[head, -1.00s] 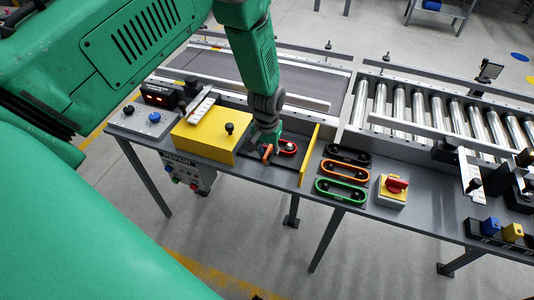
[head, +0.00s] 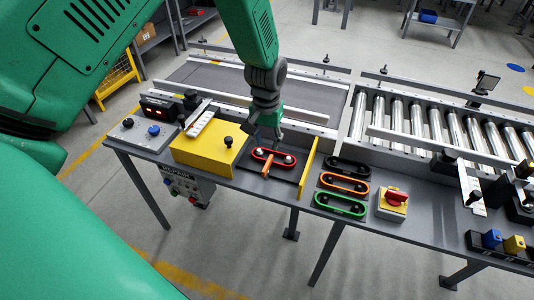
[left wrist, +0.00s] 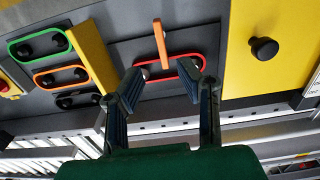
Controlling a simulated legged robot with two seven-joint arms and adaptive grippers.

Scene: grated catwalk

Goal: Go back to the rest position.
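My left gripper (head: 264,138) hangs just above and behind the red-rimmed oval piece (head: 262,153) on the bench. Its two fingers are apart and empty in the left wrist view (left wrist: 163,86). An orange bar (head: 267,165) lies across the front of the red oval. The red oval (left wrist: 150,72) and the orange bar (left wrist: 160,44) also show beyond the fingertips in the left wrist view. My right gripper is not in view.
A yellow block with a black knob (head: 208,152) stands left of the red oval, and a thin yellow plate (head: 307,155) to its right. Black, orange (head: 343,184) and green oval pieces lie further right, beside a red switch (head: 395,196). Roller and belt conveyors run behind.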

